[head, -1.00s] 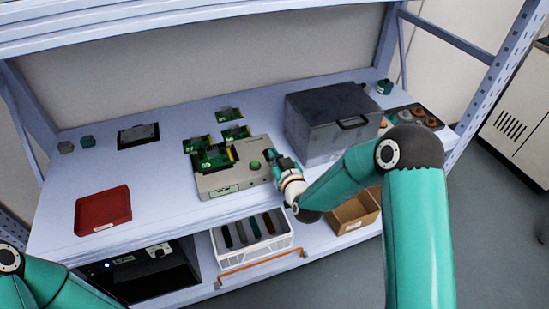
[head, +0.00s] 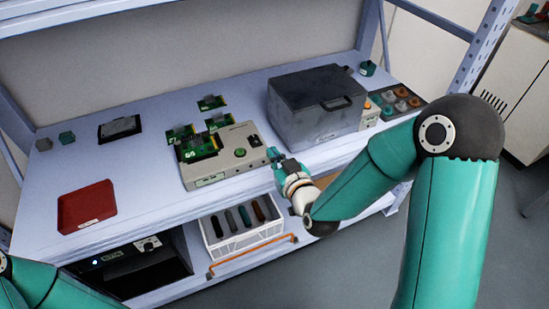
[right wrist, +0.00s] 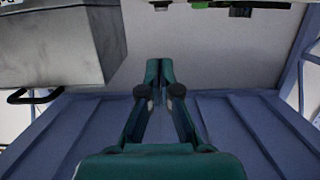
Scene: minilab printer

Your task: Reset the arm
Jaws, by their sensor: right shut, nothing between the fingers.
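My right arm reaches in from the right, teal with a dark elbow. My left arm shows only in part at the lower left, and its gripper is out of the frame.
A grey metal box (head: 315,108) with a dark handle stands right of the device. A red tray (head: 87,207) is at left. Below are a white rack (head: 242,238) and an orange rail (head: 252,255).

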